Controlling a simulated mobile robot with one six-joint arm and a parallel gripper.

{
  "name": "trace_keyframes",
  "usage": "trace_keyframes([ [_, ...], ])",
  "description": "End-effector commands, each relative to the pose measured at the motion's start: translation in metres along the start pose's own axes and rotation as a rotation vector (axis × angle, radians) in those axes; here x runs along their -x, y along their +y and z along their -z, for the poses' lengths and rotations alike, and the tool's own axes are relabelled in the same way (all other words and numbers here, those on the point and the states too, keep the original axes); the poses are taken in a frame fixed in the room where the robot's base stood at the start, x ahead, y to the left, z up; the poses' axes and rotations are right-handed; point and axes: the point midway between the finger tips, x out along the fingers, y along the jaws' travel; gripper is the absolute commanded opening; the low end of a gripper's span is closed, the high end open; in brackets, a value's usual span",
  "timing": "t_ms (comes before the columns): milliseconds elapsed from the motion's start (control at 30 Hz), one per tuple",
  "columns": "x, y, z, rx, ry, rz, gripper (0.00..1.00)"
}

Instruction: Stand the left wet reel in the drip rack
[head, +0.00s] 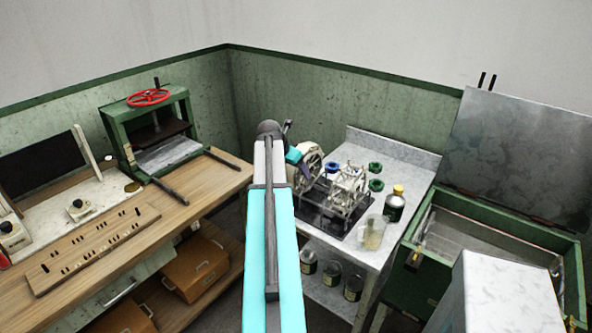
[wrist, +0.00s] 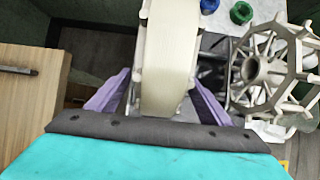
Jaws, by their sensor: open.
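The left reel (head: 310,165), pale with spokes, stands on the dark tray (head: 322,222) on the grey side table. In the wrist view its pale rim (wrist: 168,60) is edge-on between the two purple fingers of my gripper (wrist: 160,80). The gripper is open, with a finger on each side and a gap visible at the left; contact at the right is unclear. In the head view my arm hides most of the gripper and part of this reel. A second reel (head: 350,190) stands to the right, also in the wrist view (wrist: 265,68). A slotted wooden board (head: 95,250) on the left bench may be the drip rack.
Blue and green pots (head: 375,167), a dark bottle (head: 394,205) and a glass jar (head: 372,235) stand close to the reels. A green press (head: 150,130) with a red wheel is on the wooden bench. A green basin (head: 500,240) stands at right.

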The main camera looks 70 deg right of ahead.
Motion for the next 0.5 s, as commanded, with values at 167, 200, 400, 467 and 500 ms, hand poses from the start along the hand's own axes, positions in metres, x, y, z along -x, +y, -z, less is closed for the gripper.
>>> trace_keyframes([
  [167,0.012,0.000,0.000,0.000,-0.001,-0.001,0.73],
  [200,0.016,0.000,0.001,0.000,-0.001,-0.001,0.73],
  [400,0.038,0.000,0.001,0.000,-0.002,-0.002,0.73],
  [467,0.045,-0.001,0.001,0.000,-0.002,-0.002,0.73],
  [500,0.050,-0.001,0.000,0.000,-0.002,-0.001,0.73],
])
